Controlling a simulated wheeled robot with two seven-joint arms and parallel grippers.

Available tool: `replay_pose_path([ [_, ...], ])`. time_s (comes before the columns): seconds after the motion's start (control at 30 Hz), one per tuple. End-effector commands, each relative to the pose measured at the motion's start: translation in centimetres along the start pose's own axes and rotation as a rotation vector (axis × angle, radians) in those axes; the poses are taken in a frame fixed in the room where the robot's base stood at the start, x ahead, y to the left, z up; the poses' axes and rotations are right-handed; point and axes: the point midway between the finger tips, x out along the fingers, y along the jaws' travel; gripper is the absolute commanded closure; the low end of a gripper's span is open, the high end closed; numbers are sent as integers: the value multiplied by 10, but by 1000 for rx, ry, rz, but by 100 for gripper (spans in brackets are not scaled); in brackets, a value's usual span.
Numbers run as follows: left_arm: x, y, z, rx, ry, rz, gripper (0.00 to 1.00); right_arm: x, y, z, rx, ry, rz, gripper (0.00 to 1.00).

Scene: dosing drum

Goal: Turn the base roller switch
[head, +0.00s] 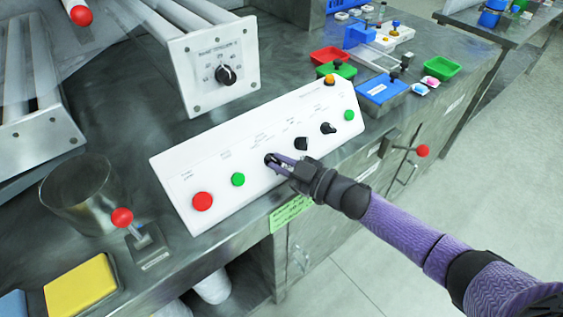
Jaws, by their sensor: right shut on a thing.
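A white sloped control panel (220,167) sits on the metal bench in the middle of the head view. It carries a red button (202,201), a green button (238,179), several black rotary switches, another green button (349,115) and an orange button (329,79). My right gripper (276,161) comes in from the lower right and is shut on the leftmost black rotary switch (269,158). The fingers hide part of that switch. Two other black switches (301,143) and (327,128) stand free to its right. The panel labels are too small to read. My left gripper is not in view.
A box with a black dial (227,75) stands behind the panel. Colored trays (383,90) crowd the right. A red-knobbed handle (422,151) sticks out from the bench front.

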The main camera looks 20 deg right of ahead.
Motion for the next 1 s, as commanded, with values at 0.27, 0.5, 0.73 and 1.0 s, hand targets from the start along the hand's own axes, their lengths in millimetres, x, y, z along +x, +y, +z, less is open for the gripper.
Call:
replay_pose_path([
  [0.27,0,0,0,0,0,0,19,0,1,-1,-4,2,0,100],
  [0.5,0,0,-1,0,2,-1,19,0,0,-1,-3,2,0,49],
  [0.73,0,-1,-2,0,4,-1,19,0,0,0,-2,1,0,49],
  [1.0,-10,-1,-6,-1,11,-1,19,-37,0,-1,0,-3,-1,49],
])
